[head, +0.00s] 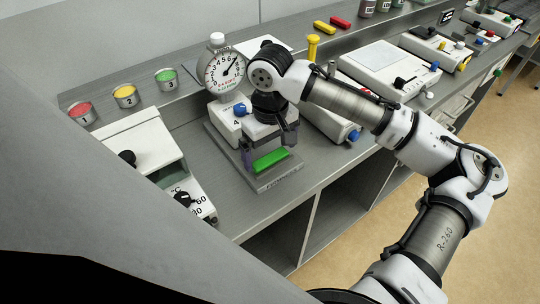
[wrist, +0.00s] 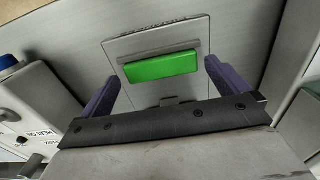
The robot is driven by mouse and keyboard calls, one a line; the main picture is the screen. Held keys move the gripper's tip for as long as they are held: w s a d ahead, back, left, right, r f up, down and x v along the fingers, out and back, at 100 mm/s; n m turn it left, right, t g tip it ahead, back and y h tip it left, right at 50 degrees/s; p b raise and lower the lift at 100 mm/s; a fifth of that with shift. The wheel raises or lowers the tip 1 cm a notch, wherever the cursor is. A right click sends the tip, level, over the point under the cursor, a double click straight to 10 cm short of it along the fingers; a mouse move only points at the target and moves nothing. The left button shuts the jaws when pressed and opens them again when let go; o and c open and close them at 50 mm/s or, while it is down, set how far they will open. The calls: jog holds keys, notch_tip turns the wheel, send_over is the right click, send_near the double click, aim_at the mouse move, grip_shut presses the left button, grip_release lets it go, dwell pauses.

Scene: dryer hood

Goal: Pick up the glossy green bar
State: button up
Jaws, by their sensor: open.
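The glossy green bar (head: 270,160) lies on the grey base plate (head: 277,180) of the dial instrument in the head view. It also shows in the wrist view (wrist: 161,67), lying crosswise beyond and between my fingers. My gripper (wrist: 161,80) is open and empty, with one purple finger on each side of the bar's line. In the head view my gripper (head: 268,146) points down close behind the bar, near the instrument's body. I cannot tell the exact height of the fingertips above the plate.
The dial instrument (head: 223,72) stands directly behind my gripper. A white device with knobs (head: 150,148) is to the left, and another white device (head: 330,118) to the right. Three numbered tins stand on the shelf, including a yellow one (head: 126,98). The bench's front edge is near.

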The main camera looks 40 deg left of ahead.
jog(key=shift+a+f, duration=0.1)
jog(key=shift+f, duration=0.8)
jog(key=shift+c, duration=0.4)
jog(key=c, duration=0.8)
jog(key=shift+r, duration=0.1)
